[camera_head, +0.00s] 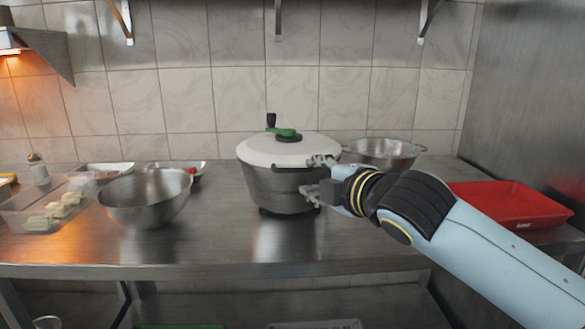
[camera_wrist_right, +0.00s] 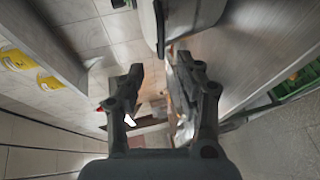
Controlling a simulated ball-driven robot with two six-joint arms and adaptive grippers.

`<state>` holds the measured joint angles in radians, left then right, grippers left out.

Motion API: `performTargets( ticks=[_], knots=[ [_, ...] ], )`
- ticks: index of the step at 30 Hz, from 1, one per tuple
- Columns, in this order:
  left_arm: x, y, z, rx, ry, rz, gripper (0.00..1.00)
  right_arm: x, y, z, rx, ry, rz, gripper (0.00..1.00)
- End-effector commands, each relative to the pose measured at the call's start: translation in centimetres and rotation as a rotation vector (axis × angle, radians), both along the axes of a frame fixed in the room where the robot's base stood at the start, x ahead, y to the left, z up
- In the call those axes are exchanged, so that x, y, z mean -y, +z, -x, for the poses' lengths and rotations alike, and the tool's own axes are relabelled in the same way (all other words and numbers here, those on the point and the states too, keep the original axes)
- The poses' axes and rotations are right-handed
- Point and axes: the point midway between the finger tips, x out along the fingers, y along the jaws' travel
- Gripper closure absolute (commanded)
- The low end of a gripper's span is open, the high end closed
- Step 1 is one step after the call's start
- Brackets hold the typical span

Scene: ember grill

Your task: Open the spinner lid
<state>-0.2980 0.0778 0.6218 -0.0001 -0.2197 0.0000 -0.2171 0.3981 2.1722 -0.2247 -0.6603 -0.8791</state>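The spinner (camera_head: 280,190) is a grey pot standing on the steel counter. Its white lid (camera_head: 262,150) sits on top, closed as far as I can see. A green crank (camera_head: 283,132) with an upright black knob (camera_head: 271,120) is on the lid. My right gripper (camera_head: 314,177) is at the spinner's right side, around the height of the lid rim. Its fingers are apart with nothing visible between them, and they also show spread in the right wrist view (camera_wrist_right: 160,80). I cannot tell whether they touch the spinner. My left gripper is not in view.
A large steel bowl (camera_head: 145,203) stands left of the spinner. A clear container (camera_head: 28,218) with pale pieces is at far left, near a shaker (camera_head: 38,170). A steel colander (camera_head: 384,147) is behind my right arm. A red tray (camera_head: 500,207) lies at right. The counter before the spinner is clear.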

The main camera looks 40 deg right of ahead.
Motion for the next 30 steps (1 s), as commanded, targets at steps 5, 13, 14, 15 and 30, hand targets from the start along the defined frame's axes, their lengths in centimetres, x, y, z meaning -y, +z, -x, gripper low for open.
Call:
performTargets(
  ticks=[5,13,14,15,30],
  knots=[
    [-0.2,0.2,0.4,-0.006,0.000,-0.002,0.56,0.5,-0.7,-3.3,0.000,-0.003,-0.006,0.66],
    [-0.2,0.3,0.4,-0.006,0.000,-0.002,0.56,1.2,-1.8,-7.9,-0.001,-0.001,-0.006,0.66],
    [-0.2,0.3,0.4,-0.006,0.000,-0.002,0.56,1.2,-1.9,-8.3,-0.001,-0.002,-0.006,0.66],
    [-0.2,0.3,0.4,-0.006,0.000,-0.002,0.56,1.3,-2.0,-8.6,-0.001,-0.001,-0.005,0.66],
    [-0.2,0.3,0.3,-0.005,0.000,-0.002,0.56,1.3,-2.2,-9.4,-0.002,0.000,-0.006,0.80]
  ],
)
